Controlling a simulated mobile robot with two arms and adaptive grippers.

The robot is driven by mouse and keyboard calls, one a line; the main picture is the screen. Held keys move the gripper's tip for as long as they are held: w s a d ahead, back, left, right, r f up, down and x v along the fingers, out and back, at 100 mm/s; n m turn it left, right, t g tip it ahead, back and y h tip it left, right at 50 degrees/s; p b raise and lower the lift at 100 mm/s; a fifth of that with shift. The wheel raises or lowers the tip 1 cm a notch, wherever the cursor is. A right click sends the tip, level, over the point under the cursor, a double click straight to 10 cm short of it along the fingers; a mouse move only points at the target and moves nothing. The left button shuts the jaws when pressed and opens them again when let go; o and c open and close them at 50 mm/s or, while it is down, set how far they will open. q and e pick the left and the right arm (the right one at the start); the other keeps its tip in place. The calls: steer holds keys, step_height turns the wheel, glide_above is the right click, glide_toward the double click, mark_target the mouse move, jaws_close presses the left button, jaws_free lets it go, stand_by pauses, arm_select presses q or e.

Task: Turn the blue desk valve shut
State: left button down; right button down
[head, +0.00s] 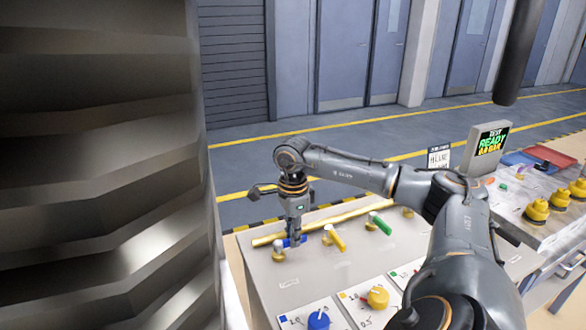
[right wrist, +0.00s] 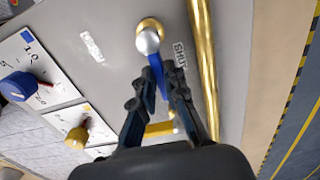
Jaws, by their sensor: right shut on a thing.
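The blue desk valve has a blue lever (head: 297,241) on a round silver and brass body (head: 278,251) at the left of the grey desk. In the right wrist view the blue lever (right wrist: 157,72) runs from the silver ball (right wrist: 148,42) in between my fingers, roughly along the brass pipe. A "SHUT" label (right wrist: 180,54) lies beside it, on the pipe side. My right gripper (head: 294,241) points down and is shut on the blue lever; it also shows in the right wrist view (right wrist: 158,82). My fingers partly hide the lever. My left gripper is not in view.
The brass pipe (head: 330,222) runs along the desk behind the valves. A yellow lever (head: 336,239) and a green lever (head: 381,224) stand to the right. A blue knob (head: 318,321) and a yellow knob (head: 378,297) sit in front. A screen (head: 491,142) stands farther right.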

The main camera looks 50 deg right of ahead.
steer(key=shift+w+d+r, duration=0.1)
steer(key=shift+r, duration=0.05)
stand_by(0.4)
steer(key=c, duration=1.4)
jaws_free()
step_height(320, 180, up, 12)
steer(key=shift+f, duration=0.1)
